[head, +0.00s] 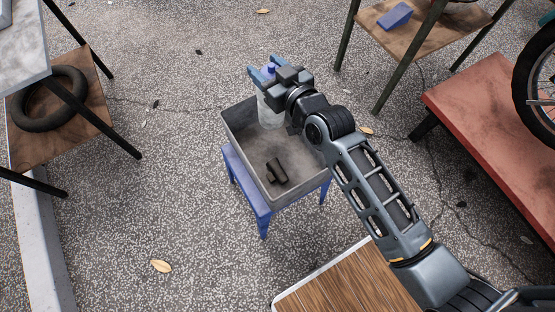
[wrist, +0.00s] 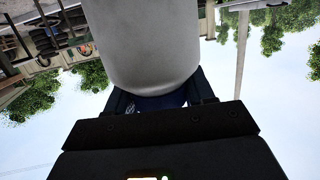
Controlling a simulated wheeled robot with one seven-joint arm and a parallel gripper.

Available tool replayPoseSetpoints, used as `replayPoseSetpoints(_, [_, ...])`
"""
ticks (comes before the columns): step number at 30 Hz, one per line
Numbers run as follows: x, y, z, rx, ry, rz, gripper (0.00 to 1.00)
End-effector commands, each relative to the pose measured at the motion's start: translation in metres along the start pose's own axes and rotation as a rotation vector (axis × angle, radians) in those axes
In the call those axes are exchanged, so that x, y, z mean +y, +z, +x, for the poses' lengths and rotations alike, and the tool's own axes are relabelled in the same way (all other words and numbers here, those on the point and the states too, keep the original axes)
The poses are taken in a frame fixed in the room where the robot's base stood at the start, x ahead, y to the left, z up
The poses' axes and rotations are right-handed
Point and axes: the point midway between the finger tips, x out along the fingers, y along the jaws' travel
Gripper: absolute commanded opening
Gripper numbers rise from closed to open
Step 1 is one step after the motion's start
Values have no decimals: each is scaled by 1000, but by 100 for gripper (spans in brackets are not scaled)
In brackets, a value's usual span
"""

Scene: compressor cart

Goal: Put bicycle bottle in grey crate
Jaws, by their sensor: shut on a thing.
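The bicycle bottle (head: 270,110) is pale and see-through with a blue top, and my gripper (head: 264,76) is shut on its upper part. In the head view it hangs upright over the far left part of the grey crate (head: 240,170); I cannot tell how far its lower end is inside. In the wrist view the bottle (wrist: 145,45) fills the upper middle, between the fingers (wrist: 155,100). The crate is open at the top and stands on a blue stool (head: 262,212).
A small black object (head: 277,172) lies in the crate, with bare floor around it. A wooden top (head: 345,285) is at the front, a red bench (head: 490,130) at the right. A shelf with a tyre (head: 48,98) is at the left. A blue wedge (head: 395,16) sits on a far stool.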

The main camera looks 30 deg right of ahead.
Motion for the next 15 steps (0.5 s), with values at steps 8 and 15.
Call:
replayPoseSetpoints(8, [12, 22, 18, -4, 28, -2, 0])
replayPoseSetpoints(15, [19, 24, 23, -9, 51, 0, 0])
